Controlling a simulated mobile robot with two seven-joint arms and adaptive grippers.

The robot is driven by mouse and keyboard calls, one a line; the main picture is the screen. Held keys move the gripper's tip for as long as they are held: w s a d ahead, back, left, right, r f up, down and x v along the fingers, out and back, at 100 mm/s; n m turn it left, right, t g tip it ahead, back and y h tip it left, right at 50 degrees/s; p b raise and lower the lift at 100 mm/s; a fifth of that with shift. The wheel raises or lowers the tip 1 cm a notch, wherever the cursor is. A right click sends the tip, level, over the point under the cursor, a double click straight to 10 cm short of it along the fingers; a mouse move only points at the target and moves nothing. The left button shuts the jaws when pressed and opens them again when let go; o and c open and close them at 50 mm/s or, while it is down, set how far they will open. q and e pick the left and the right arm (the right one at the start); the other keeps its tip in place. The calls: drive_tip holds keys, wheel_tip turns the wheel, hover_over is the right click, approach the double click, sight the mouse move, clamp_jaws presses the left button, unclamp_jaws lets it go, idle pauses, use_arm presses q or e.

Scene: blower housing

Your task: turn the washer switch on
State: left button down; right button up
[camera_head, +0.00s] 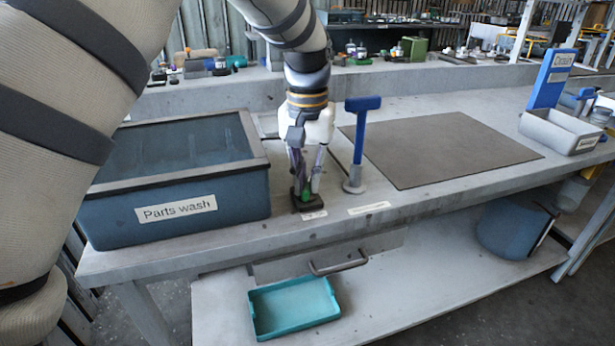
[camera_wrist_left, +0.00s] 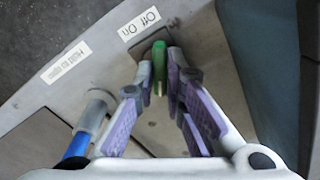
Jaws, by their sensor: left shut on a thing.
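The washer switch (camera_head: 308,206) is a small dark base with a green lever, on the bench's front part just right of the "Parts wash" tank (camera_head: 165,210). In the left wrist view the green lever (camera_wrist_left: 159,55) rises from the base beside an "Off On" label (camera_wrist_left: 139,24). My left gripper (camera_head: 305,188) points down over the switch. Its purple-padded fingers (camera_wrist_left: 159,72) stand on either side of the green lever and are shut on it. Which way the lever is set is hard to tell. My right gripper is not in view.
A blue T-shaped handle on a grey round foot (camera_head: 355,186) stands close right of the gripper. A dark flat mat (camera_head: 440,148) lies further right, and a labelled grey bin (camera_head: 558,132) stands at the right. A teal tray (camera_head: 293,304) sits on the lower shelf.

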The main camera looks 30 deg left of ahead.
sight(308, 183)
use_arm(q)
drive_tip(key=c, duration=1.7)
unclamp_jaws()
drive_tip(key=shift+o, duration=0.2)
wheel_tip(308, 183, up, 12)
